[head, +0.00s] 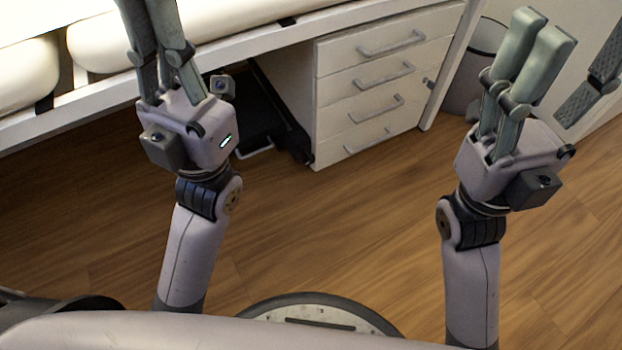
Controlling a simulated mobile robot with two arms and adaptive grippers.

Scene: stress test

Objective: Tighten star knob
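No star knob can be made out in the head view. My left gripper (156,45) points up at the left, in front of the bench edge. Its fingertips are cut off by the top of the picture, so its opening is hidden. My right gripper (537,45) points up at the right, with two grey-green fingers close together. They overlap from this angle, so any gap between them is unclear. Nothing is seen held in either gripper.
A white drawer unit (368,85) stands under the white bench (262,38), with cream cushions (105,45) on top. A grey bin (478,65) is at the right. A dark textured part (590,90) shows beside my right gripper. The wooden floor (345,220) between my arms is clear.

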